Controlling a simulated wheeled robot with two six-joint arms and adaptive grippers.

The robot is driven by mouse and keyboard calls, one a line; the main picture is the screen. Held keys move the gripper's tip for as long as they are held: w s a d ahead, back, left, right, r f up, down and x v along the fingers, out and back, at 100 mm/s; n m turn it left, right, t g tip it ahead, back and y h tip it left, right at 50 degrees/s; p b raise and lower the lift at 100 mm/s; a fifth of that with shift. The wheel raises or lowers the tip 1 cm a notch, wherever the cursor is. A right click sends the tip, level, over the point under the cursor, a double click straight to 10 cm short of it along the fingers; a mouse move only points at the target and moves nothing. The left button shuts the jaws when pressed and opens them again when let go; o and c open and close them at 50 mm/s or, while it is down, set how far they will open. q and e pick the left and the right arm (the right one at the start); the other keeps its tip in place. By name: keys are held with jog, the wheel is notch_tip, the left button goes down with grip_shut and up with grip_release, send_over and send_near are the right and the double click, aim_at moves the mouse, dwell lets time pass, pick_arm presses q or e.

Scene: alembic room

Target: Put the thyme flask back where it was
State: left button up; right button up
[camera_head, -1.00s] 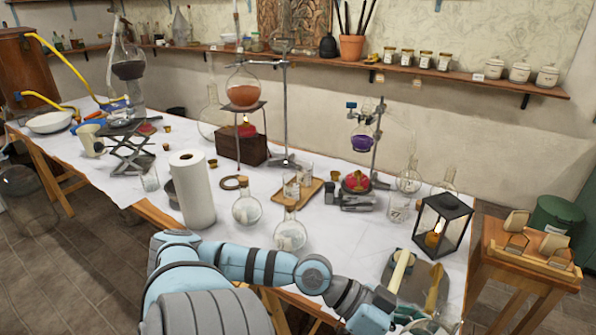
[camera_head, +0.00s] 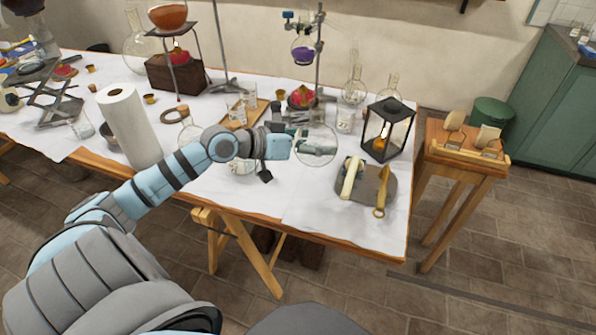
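My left arm reaches in from the left over the front of the table. Its gripper (camera_head: 292,146) is seen partly from behind and appears shut on a clear round glass flask (camera_head: 327,157), which I take as the thyme flask. The flask is above the white cloth, right of the wrist; its contents and any label are too small to read. Two other round flasks stand behind or beside my arm, one (camera_head: 190,136) left of the forearm, the other mostly hidden. My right gripper is not in view.
A slate board (camera_head: 376,178) with a pale and a brass tool lies front right. A black lantern (camera_head: 388,130) holds a lit candle. Tall flasks (camera_head: 353,88), a purple-flask stand (camera_head: 317,50), a wooden tray (camera_head: 262,106) and a paper roll (camera_head: 128,130) are nearby. White cloth before the slate is clear.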

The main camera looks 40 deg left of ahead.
pick_arm(q)
jog(key=w+a+r+n+t+y, duration=0.1)
jog(key=w+a+r+n+y, duration=0.25)
jog(key=w+a, duration=0.4)
jog(key=shift+y, duration=0.55)
jog(key=f+b, duration=0.2)
jog(key=f, duration=0.4)
jog(key=s+a+f+b, duration=0.1)
jog(key=f+b, duration=0.2)
jog(key=f, duration=0.4)
jog(key=a+f+b, duration=0.1)
jog(key=f+b, duration=0.1)
jog(key=f, duration=0.5)
jog(key=shift+s, duration=0.35)
jog(key=o, duration=1)
jog(key=shift+f, duration=0.15)
jog(key=o, duration=0.3)
